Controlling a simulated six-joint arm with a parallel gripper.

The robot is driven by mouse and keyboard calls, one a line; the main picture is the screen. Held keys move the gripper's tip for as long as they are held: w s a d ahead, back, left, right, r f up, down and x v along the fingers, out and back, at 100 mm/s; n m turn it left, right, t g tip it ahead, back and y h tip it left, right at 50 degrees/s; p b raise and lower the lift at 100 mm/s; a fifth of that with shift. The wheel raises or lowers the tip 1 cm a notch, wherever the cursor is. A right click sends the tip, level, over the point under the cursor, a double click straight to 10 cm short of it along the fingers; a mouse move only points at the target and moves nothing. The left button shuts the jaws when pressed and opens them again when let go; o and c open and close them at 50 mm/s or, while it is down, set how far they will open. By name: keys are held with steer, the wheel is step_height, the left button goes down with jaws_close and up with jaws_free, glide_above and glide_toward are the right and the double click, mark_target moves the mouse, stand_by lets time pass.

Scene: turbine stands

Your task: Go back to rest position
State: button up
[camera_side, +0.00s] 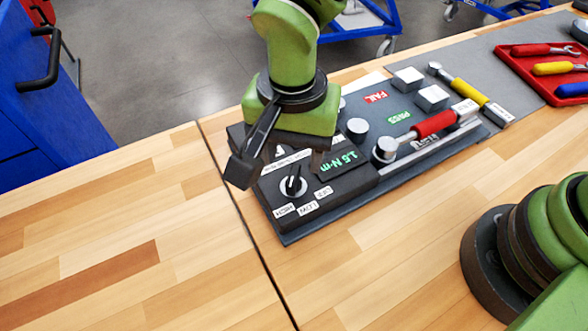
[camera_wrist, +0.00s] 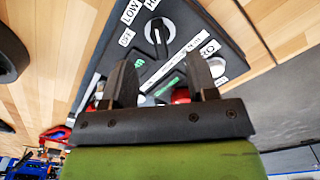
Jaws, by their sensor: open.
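My gripper (camera_side: 282,165) is open and empty, with its dark fingers above the near left end of a dark test panel (camera_side: 366,188). In the wrist view my gripper (camera_wrist: 163,80) has its two fingers spread apart, with the panel's dial (camera_wrist: 159,30) beyond them. The dial also shows in the side view (camera_side: 293,185), with labels OFF, LOW and HIGH around it. A green display (camera_side: 340,163) reads 1.5 N·m. I cannot tell how far the fingers are above the panel.
A red-handled tool (camera_side: 434,124) lies across the panel. A yellow-handled tool (camera_side: 469,92) lies at its right. A red tray (camera_side: 540,62) with several tools is at the far right. A blue cabinet (camera_side: 60,90) stands at left. The wooden table (camera_side: 110,240) is clear at front left.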

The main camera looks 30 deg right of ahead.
steer(key=d+r+n+t+y, duration=0.1)
steer(key=d+r+t+y, duration=0.15)
steer(key=d+r, duration=1.05)
steer(key=s+d+r+n+t, duration=0.1)
steer(key=s+d+r+t, duration=0.1)
steer(key=s, duration=0.4)
steer(key=s+d+r+n+t, duration=0.2)
steer(key=s+d+r, duration=0.3)
steer(key=s+d, duration=0.1)
steer(key=shift+r+t, duration=0.25)
steer(key=shift+t, duration=0.1)
